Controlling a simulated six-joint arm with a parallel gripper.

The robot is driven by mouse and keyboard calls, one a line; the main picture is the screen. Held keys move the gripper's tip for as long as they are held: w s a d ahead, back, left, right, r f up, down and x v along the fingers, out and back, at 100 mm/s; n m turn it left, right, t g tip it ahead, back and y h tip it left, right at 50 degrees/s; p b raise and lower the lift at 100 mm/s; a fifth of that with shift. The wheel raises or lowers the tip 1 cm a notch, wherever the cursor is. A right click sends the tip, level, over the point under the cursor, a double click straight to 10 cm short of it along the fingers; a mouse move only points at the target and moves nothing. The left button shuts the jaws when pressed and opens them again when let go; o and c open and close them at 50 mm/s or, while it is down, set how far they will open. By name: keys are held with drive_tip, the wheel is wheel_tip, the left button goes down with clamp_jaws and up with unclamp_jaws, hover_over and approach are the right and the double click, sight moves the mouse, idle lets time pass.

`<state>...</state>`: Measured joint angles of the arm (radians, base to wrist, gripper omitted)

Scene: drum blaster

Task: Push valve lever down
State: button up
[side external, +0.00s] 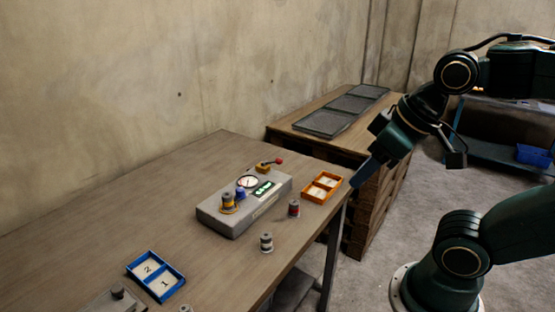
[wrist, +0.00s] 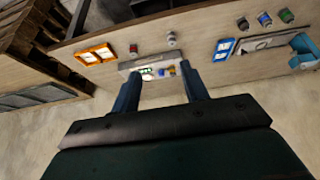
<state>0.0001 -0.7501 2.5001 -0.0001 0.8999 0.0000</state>
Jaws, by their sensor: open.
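The box also carries a round gauge (side external: 248,182), a green-lit display (side external: 264,188), a blue part and a yellow-red spool. In the wrist view the grey box (wrist: 130,65) lies beyond my fingertips, and I cannot make out the lever clearly. My gripper (side external: 360,173) is in the air right of the box and lever, near the table's right edge, apart from both. In the wrist view my gripper (wrist: 161,82) is open and empty.
An orange two-part tray (side external: 322,187) is right of the box. A red-banded spool (side external: 294,209) and a black-banded spool (side external: 266,242) stand in front. A blue numbered tray (side external: 156,276) is at the front left. A pallet stack with dark trays (side external: 345,107) stands behind.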

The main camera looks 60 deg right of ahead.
drive_tip(key=shift+c, duration=0.5)
drive_tip(key=c, duration=0.7)
drive_tip(key=shift+w+r, duration=0.2)
clamp_jaws()
drive_tip(key=w+d+r+m+g, duration=0.2)
drive_tip(key=w+d+m, duration=0.1)
drive_tip(key=w, duration=0.7)
drive_tip(key=w+d+r+m+g, duration=0.15)
drive_tip(key=w+d, duration=0.25)
drive_tip(key=w, duration=0.5)
drive_tip(key=w+d+f+m+g+y, duration=0.1)
drive_tip(key=w+d+f+m+g, duration=0.2)
drive_tip(key=w+d+f, duration=0.9)
drive_tip(key=shift+w+d+m, duration=0.75)
drive_tip(key=shift+d+m, duration=0.05)
drive_tip(key=shift+m, duration=0.65)
